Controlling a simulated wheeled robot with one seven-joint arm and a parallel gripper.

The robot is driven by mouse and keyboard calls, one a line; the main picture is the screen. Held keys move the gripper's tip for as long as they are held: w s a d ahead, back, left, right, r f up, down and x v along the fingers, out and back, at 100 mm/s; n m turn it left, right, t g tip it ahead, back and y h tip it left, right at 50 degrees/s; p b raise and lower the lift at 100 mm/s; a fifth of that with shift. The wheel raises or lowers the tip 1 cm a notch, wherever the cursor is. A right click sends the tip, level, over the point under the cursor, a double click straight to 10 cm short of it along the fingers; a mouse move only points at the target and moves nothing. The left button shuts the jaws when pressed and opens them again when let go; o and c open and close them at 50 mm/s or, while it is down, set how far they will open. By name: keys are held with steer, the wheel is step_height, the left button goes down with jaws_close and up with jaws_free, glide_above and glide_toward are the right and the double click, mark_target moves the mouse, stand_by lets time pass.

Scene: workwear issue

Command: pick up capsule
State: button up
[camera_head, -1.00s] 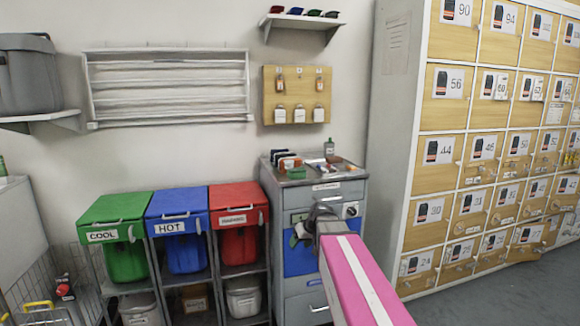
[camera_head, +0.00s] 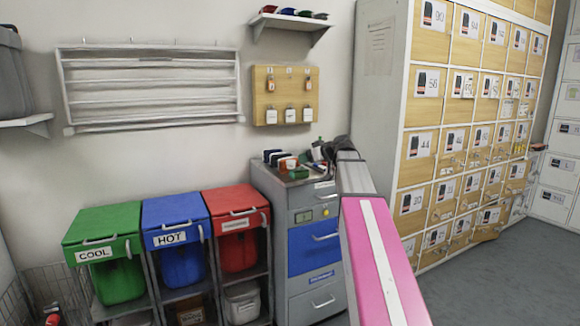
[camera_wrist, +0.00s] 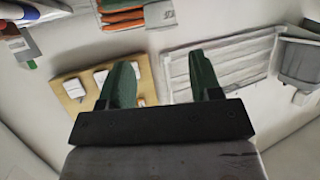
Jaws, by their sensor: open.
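I cannot make out a capsule in either view. Small items, including a red-and-white one (camera_head: 288,163), stand on top of the grey drawer cabinet (camera_head: 300,218). My gripper (camera_wrist: 164,80) is open, with two green fingers apart and nothing seen between them. In the head view my gripper (camera_head: 322,150) is small and dark at the right end of the cabinet top, and my arm hides part of that top. The wrist view looks upside down, with orange items (camera_wrist: 123,18) at its upper edge.
Green (camera_head: 105,235), blue (camera_head: 176,222) and red (camera_head: 237,213) lidded bins stand left of the cabinet. A wooden board (camera_head: 285,95) and a shelf (camera_head: 292,22) hang above it. Numbered lockers (camera_head: 425,112) stand close on the right. Floor (camera_head: 480,285) is clear at lower right.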

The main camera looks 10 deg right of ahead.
steer(key=x, duration=0.9)
steer(key=shift+w+a+f, duration=0.15)
steer(key=shift+a+f, duration=0.1)
steer(key=shift+f, duration=0.15)
steer(key=c, duration=0.7)
steer(key=shift+r, duration=0.1)
steer(key=shift+r, duration=0.55)
step_height(320, 180, up, 2)
steer(key=shift+r, duration=0.2)
steer(key=s+a+r, duration=0.7)
steer(key=s, duration=0.1)
steer(key=m+t+h, duration=0.3)
steer(key=m+h, duration=0.5)
steer(key=h, duration=0.1)
glide_toward(291, 161)
steer(key=shift+x, duration=0.85)
